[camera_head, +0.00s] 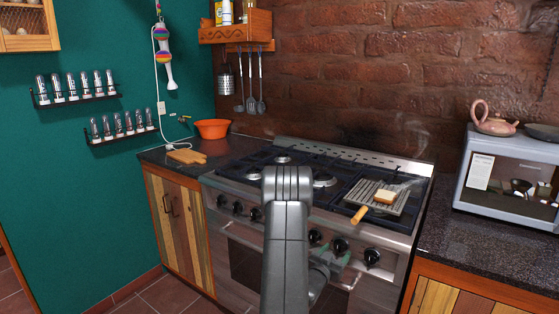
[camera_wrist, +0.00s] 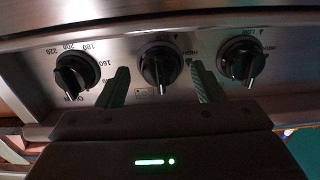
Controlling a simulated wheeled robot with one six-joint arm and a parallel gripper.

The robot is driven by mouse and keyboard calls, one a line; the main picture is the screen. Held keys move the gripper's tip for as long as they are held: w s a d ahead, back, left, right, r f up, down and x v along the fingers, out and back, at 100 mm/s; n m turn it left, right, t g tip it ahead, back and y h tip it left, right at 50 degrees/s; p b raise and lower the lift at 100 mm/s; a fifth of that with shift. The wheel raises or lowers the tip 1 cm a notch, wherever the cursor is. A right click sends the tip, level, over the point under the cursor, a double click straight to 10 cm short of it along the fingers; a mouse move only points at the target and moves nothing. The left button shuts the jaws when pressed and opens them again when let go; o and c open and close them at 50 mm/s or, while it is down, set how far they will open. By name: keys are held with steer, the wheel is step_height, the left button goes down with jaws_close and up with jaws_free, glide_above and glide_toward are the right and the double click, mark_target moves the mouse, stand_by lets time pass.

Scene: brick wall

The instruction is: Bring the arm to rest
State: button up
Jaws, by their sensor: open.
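My arm (camera_head: 287,235) stands in the middle of the head view, its grey links in front of the stove (camera_head: 262,195). It bends down toward the stove's front panel. My gripper (camera_wrist: 160,84) is open in the wrist view, with its two fingers apart. A black knob (camera_wrist: 160,66) shows between the fingers, close to them. Whether the fingers touch it cannot be told. One more knob shows on each side, a left one (camera_wrist: 76,72) and a right one (camera_wrist: 243,60). In the head view my gripper is partly hidden by the arm, low by the right-hand knobs.
A ridged grill pan (camera_head: 362,193) with a wooden handle holds a piece of bread (camera_head: 385,196), with steam above. A microwave (camera_head: 505,175) stands on the right counter. An orange bowl (camera_head: 212,129) and wooden board (camera_head: 187,157) sit on the left counter.

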steer(key=shift+w+d+f+b, duration=0.1)
steer(key=shift+w+f+b, duration=0.15)
steer(key=shift+b, duration=0.6)
steer(key=m+b, duration=0.3)
steer(key=b, duration=0.2)
steer(key=shift+b, duration=0.3)
steer(key=shift+r+m+b, duration=0.1)
steer(key=shift+m+b, duration=0.2)
steer(key=shift+m, duration=0.1)
steer(key=shift+s+r+m+b, duration=0.1)
steer(key=shift+r+m+b, duration=0.05)
steer(key=shift+m+b, duration=0.15)
